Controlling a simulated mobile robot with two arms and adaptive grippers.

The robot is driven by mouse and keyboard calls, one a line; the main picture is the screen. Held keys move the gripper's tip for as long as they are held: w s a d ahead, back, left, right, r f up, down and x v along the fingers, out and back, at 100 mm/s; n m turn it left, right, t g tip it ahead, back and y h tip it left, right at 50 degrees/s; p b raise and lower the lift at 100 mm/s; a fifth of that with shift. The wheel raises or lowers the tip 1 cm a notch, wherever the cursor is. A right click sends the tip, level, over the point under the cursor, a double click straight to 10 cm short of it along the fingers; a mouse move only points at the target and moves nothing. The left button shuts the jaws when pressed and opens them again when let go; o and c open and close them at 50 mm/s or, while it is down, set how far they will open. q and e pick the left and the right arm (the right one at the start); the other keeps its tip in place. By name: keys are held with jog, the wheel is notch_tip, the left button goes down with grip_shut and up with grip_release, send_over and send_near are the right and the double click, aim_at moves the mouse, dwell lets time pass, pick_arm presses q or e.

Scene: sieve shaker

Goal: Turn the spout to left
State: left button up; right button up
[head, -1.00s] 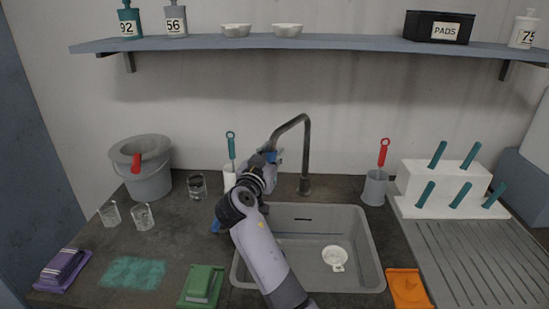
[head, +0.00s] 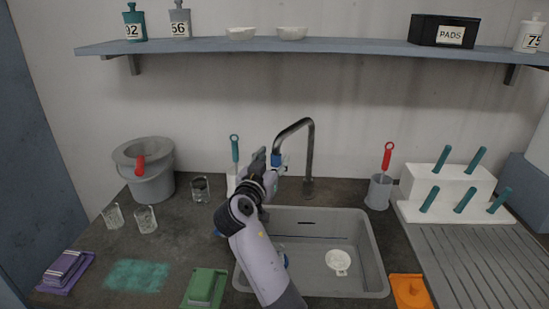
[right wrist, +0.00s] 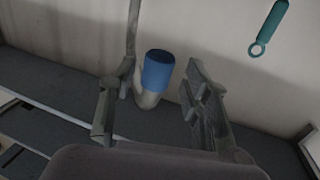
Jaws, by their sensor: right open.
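The spout (head: 296,127) is a dark metal gooseneck rising from the counter behind the sink. It bends over to the left and ends in a blue tip (head: 277,160). My right gripper (head: 267,163) is at the blue tip, its arm coming up across the sink's left side. In the right wrist view, the blue tip (right wrist: 158,70) shows between the two spread fingers of my right gripper (right wrist: 155,98). The gripper is open, with gaps visible on both sides of the tip. My left gripper is not in view.
The sink (head: 372,250) holds a white strainer (head: 338,262). A white holder with a teal-handled brush (head: 234,148) stands just left of the gripper. A grey cup with a red-handled brush (head: 379,190) stands right of the spout. A shelf (head: 340,43) runs above.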

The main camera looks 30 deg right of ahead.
jog(key=v, duration=0.6)
jog(key=shift+r, duration=0.15)
